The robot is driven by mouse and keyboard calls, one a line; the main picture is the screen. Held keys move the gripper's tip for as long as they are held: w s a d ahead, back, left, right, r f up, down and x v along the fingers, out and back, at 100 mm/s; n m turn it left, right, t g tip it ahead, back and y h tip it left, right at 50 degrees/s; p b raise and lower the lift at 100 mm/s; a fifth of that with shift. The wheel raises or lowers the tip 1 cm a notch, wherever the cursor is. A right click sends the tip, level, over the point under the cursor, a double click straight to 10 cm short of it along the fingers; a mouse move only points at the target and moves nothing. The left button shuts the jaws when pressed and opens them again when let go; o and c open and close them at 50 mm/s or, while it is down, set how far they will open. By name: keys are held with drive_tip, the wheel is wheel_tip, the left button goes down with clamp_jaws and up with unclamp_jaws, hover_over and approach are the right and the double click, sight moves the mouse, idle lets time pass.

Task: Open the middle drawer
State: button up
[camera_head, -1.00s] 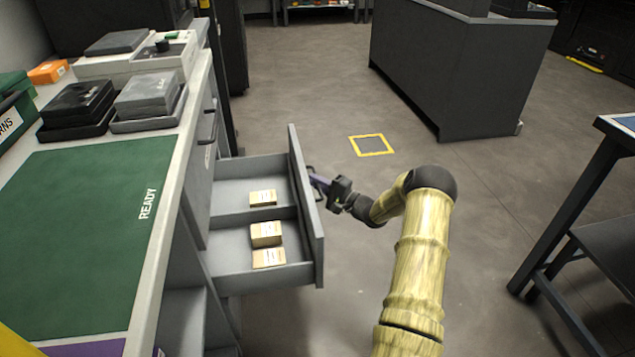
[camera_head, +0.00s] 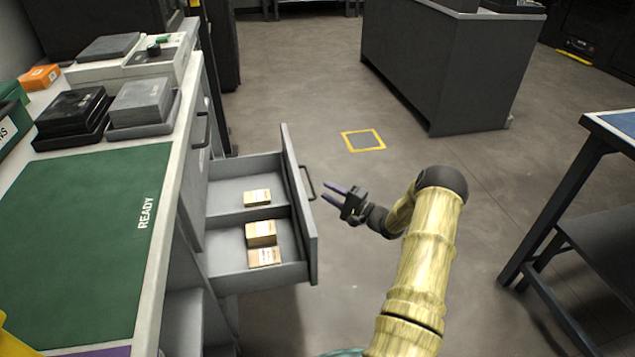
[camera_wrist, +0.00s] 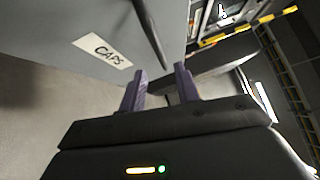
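A grey drawer (camera_head: 312,235) stands pulled out of the bench on the left, with a divider inside. Small labelled boxes lie in it: one (camera_head: 257,197) in the far compartment and two (camera_head: 262,235) in the near one. Its dark bar handle (camera_head: 307,183) is on the front face. My gripper (camera_head: 332,194) is to the right of the handle, apart from it, with its purple fingers spread and empty. In the wrist view my open fingers (camera_wrist: 160,85) point toward a dark bar (camera_wrist: 150,35) beside a grey front labelled CAPS (camera_wrist: 103,50).
Another closed front with a handle (camera_head: 201,130) is farther along the bench. A green mat (camera_head: 75,230) marked READY and several cases lie on the bench top. A blue-topped table (camera_head: 610,125) stands at the right. The floor between is clear.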

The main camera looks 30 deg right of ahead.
drive_tip(key=p+v, duration=0.2)
drive_tip(key=v, duration=0.8)
drive_tip(key=shift+w+a, duration=0.1)
drive_tip(key=shift+w, duration=0.05)
